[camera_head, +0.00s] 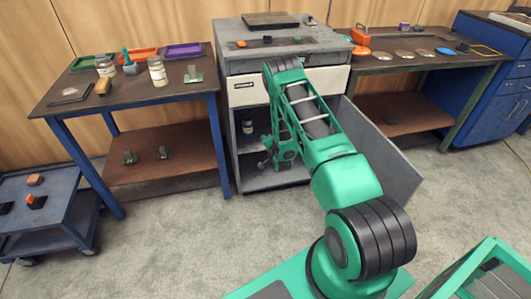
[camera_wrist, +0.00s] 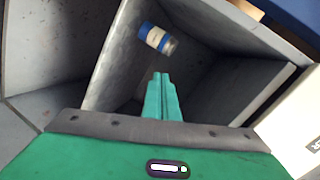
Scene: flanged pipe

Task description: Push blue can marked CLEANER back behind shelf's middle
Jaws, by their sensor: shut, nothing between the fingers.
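The blue can (camera_head: 247,127) stands inside the open grey cabinet, on the left, on a shelf (camera_head: 246,142) below the white drawer front. In the wrist view the can (camera_wrist: 157,38) shows a blue body, a pale label band and a grey end. The label's words are too small to read. My gripper (camera_wrist: 160,77) is shut and empty, its green fingertips pointing into the cabinet, apart from the can in the picture. In the head view my gripper (camera_head: 266,163) is at the cabinet opening, lower and to the right of the can. My arm hides part of the interior.
The cabinet door (camera_head: 388,150) hangs open on the right. The white drawer front (camera_head: 245,88) is above the opening. Workbenches (camera_head: 140,93) (camera_head: 420,66) stand on both sides. A blue cart (camera_head: 62,203) is at lower left. The floor left of my arm is clear.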

